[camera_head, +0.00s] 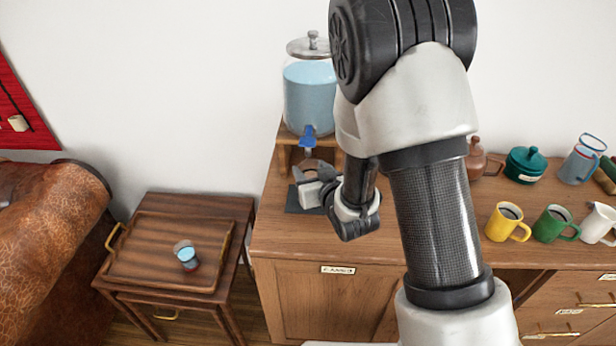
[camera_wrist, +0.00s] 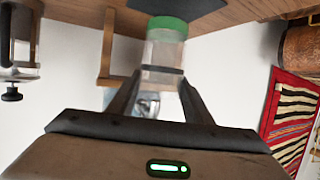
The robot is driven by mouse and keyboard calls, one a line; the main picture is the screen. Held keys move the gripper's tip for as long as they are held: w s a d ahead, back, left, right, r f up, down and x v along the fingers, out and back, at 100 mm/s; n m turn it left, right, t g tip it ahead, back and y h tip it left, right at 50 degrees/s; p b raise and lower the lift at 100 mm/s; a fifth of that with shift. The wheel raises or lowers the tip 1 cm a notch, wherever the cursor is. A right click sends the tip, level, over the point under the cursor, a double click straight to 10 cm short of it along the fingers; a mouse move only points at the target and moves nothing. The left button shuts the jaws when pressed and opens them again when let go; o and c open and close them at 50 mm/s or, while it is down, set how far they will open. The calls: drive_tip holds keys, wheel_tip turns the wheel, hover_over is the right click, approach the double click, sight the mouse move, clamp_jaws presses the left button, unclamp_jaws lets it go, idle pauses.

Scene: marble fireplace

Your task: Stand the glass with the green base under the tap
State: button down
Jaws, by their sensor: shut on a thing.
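The glass with the green base (camera_wrist: 165,50) is between the fingers of my gripper (camera_wrist: 158,88) in the wrist view, which looks upside down. Its green base points toward the tabletop, near the dark mat (camera_wrist: 185,6); I cannot tell whether it touches. In the head view my gripper (camera_head: 318,188) is shut over the dark mat (camera_head: 293,203), in front of the drinks dispenser (camera_head: 310,95). The blue tap (camera_head: 307,138) is just above and behind the gripper. My gripper and arm largely hide the glass there.
The dispenser rests on a wooden stand (camera_head: 283,155) on the cabinet (camera_head: 325,300). A brown teapot, a green pot, a blue pitcher and mugs (camera_head: 507,222) stand to the right. A low side table (camera_head: 160,255) at left holds another glass (camera_head: 186,257).

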drive_tip(key=shift+w+a, duration=0.25)
drive_tip(key=shift+w, duration=0.3)
drive_tip(key=shift+w+a, duration=0.2)
drive_tip(key=shift+w, duration=0.35)
drive_tip(key=shift+w+f, duration=0.1)
drive_tip(key=shift+f, duration=1.65)
drive_tip(key=shift+f, duration=0.1)
drive_tip(key=shift+f+b, duration=0.15)
drive_tip(key=shift+b, duration=0.2)
drive_tip(key=c, duration=0.9)
unclamp_jaws()
